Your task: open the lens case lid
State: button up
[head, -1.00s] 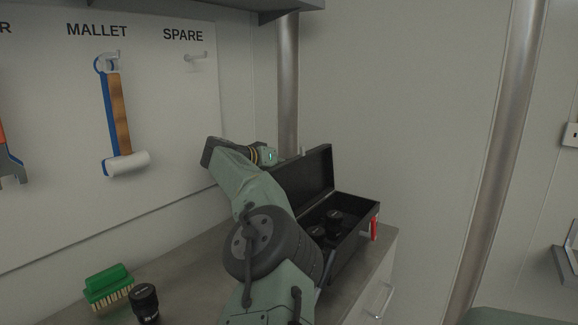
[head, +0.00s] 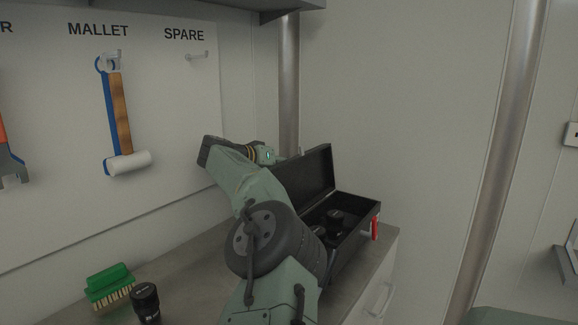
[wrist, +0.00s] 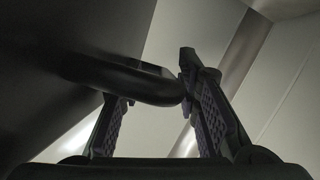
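The black lens case (head: 352,250) stands on the counter at centre right in the head view. Its lid (head: 308,178) is raised, standing up steeply from the case's left side, so the inside shows. Black lenses (head: 334,218) lie inside. My gripper is beside the lid's upper left edge in the head view, where its fingertips are hidden. In the wrist view my gripper (wrist: 158,105) has its two fingers well apart. A dark rounded bar, seemingly a handle (wrist: 140,82), crosses the left fingertip and reaches the right one. I cannot tell whether it touches them.
A green brush (head: 108,284) and an upright black lens (head: 146,303) are on the counter (head: 190,270) at lower left. A mallet (head: 122,115) hangs on the wall board. A metal pole (head: 289,90) rises behind the lid. A red item (head: 375,228) is at the case's right end.

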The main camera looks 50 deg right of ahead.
jog(key=s+v, duration=0.1)
jog(key=v, duration=0.9)
jog(key=shift+w+a+r, duration=0.2)
jog(key=shift+w+a, duration=0.15)
jog(key=shift+w, duration=0.15)
